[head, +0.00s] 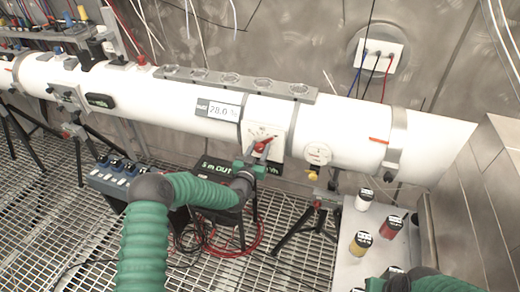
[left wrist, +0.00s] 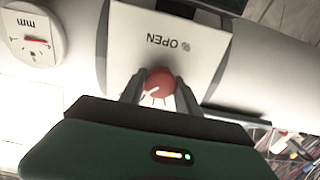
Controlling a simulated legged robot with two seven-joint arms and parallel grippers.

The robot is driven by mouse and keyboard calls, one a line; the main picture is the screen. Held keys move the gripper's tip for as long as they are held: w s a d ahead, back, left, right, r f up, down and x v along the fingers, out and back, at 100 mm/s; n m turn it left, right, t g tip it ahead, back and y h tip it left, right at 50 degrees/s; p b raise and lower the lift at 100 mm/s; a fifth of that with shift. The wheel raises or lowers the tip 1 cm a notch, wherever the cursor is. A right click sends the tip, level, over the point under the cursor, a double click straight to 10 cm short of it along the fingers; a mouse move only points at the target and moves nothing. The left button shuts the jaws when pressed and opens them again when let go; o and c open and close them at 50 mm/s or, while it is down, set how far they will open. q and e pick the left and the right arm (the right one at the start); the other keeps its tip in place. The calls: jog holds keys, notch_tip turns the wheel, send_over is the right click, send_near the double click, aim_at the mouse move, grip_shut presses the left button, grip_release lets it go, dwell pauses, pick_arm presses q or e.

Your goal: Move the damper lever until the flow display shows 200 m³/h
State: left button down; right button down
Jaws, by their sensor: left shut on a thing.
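The damper lever's red knob (head: 264,143) sits in front of a white scale plate (head: 279,124) on the white duct. My left gripper (head: 259,152) is shut on the knob. In the left wrist view the red knob (left wrist: 160,81) sits between the two dark fingers, below the word OPEN on the upside-down plate (left wrist: 192,40). The flow display (head: 221,169) is a black panel with green characters under the duct; my left gripper and wrist hide part of it, so its number cannot be read. Part of my right gripper (head: 376,285) shows at the bottom edge, its fingers unclear.
A small white display (head: 219,109) on the duct reads about 28.0. A round dial gauge (head: 317,154) is right of the lever. Several capped jars, one red (head: 390,227), stand on a pale surface at lower right. Tripod stands and a red cable (head: 252,232) are below.

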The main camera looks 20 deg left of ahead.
pick_arm(q)
jog(key=shift+f+n+b, duration=0.25)
jog(key=shift+n+b, duration=0.15)
jog(key=shift+b, duration=0.1)
pick_arm(e)
jog(key=shift+a+f, duration=0.1)
jog(key=shift+f, duration=0.55)
pick_arm(q)
jog(key=shift+a+r+n+b, duration=0.15)
jog(key=shift+n+b, duration=0.35)
jog(key=shift+n, duration=0.3)
pick_arm(e)
jog(key=shift+f, duration=0.5)
jog(key=shift+r, duration=0.1)
pick_arm(q)
jog(key=c, duration=0.9)
grip_release()
jog(key=shift+r, duration=0.1)
jog(key=s, duration=1.1)
jog(key=s+b, duration=0.1)
jog(key=s, duration=0.4)
jog(key=shift+s+a, duration=0.3)
jog(key=shift+s, duration=0.1)
pick_arm(e)
jog(key=shift+s+f, duration=0.1)
jog(key=shift+f, duration=0.6)
